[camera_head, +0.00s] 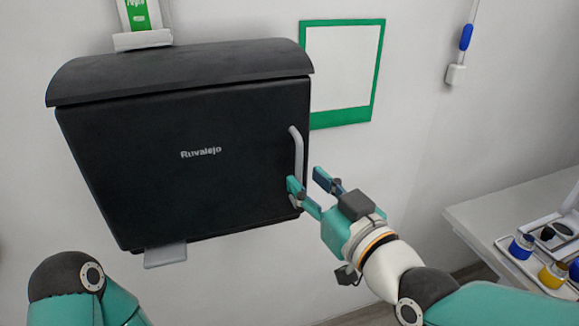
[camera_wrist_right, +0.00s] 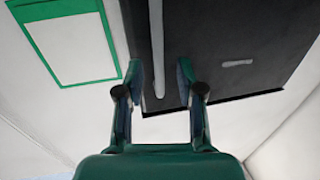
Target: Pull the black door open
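The black door (camera_head: 185,160) is the front of a wall-mounted box marked "Ruvalejo", and it looks shut. Its grey vertical handle (camera_head: 298,153) sits near the door's right edge. My right gripper (camera_head: 306,178) is open and empty at the lower end of the handle. In the right wrist view, the handle (camera_wrist_right: 157,50) runs down between the two spread fingers (camera_wrist_right: 160,82), beyond their tips or level with them; I cannot tell if they touch. My left arm shows at the lower left of the head view, but its gripper is not seen.
A green-framed white panel (camera_head: 341,72) hangs on the wall right of the box. A grey bracket (camera_head: 166,255) sticks out under the box. A table (camera_head: 480,225) with a tray (camera_head: 512,262) of small blue and yellow items stands at the right. A blue-handled tool hangs on the wall (camera_head: 466,38).

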